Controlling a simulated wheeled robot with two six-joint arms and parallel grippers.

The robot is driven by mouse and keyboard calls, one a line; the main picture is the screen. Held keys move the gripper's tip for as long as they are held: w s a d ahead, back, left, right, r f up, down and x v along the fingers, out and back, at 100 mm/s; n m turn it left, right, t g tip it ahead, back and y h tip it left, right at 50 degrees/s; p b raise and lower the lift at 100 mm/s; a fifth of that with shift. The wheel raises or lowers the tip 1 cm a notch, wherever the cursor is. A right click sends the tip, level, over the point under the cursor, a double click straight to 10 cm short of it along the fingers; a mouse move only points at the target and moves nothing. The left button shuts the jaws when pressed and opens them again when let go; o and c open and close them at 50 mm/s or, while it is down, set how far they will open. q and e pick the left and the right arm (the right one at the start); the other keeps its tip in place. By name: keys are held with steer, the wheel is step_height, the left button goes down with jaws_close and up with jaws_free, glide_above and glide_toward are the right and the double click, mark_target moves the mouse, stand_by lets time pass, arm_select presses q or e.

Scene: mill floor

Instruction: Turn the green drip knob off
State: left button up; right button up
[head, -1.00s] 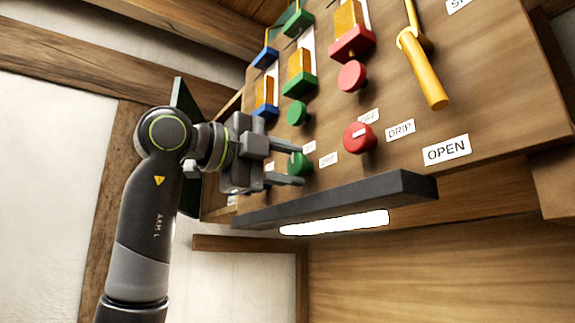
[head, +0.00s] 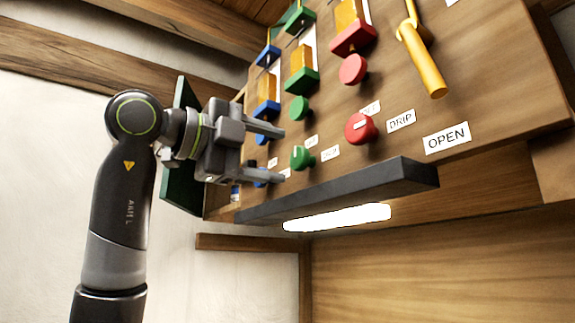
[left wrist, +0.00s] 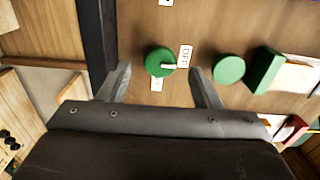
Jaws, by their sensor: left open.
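The green drip knob (head: 301,158) is a round knob on the wooden panel, low down, between a blue knob and the red drip knob (head: 360,128). In the left wrist view the green drip knob (left wrist: 158,62) shows a white pointer mark directed toward the side of the OFF label (left wrist: 185,56). A second label beside it is partly hidden. My left gripper (head: 281,154) is open and empty, its fingertips just short of the knob, one on either side in the wrist view. My right gripper is not in view.
A green round knob (head: 297,108) and a red one (head: 353,69) sit higher on the panel, below coloured sliders. A yellow lever (head: 425,65) is at upper right, an OPEN label (head: 447,137) below it. A dark ledge (head: 345,190) juts out under the knobs.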

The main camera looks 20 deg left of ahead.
arm_select(q)
steer(key=b+v, duration=0.3)
steer(key=v, duration=1)
steer(key=shift+a, duration=0.1)
